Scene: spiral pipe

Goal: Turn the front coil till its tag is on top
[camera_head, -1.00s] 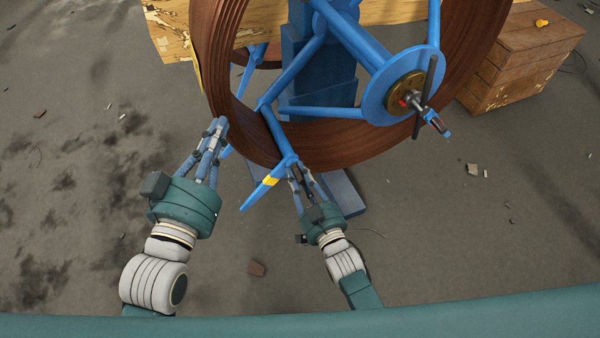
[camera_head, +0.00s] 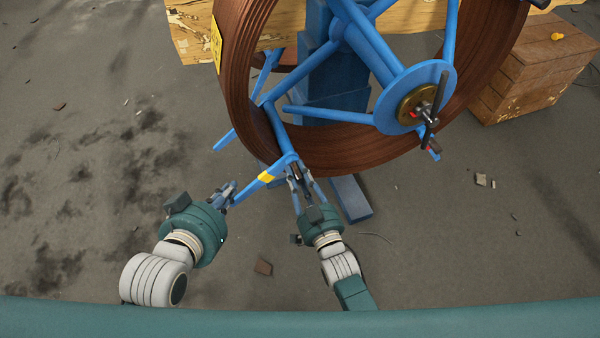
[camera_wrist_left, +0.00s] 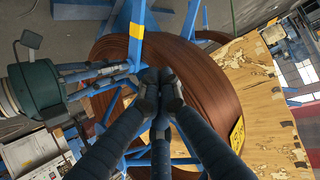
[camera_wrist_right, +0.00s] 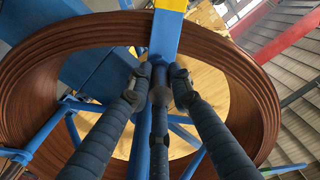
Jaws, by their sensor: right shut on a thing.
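The front coil (camera_head: 340,160) is a large brown ring of pipe on a blue spoked reel (camera_head: 350,50). Its yellow tag (camera_head: 216,45) is on the upper left of the rim; the tag also shows in the left wrist view (camera_wrist_left: 237,134). My right gripper (camera_head: 296,178) is shut on a blue reel bar at the coil's lower edge; the right wrist view shows its fingers around the bar (camera_wrist_right: 167,35). My left gripper (camera_head: 229,190) is beside the outer end of a blue arm with a yellow band (camera_head: 267,177). Its fingertips are together, with nothing seen between them.
A wooden crate (camera_head: 535,75) stands at the right, and a worn yellow board (camera_head: 190,35) lies behind the coil. The floor at left is open, with small debris.

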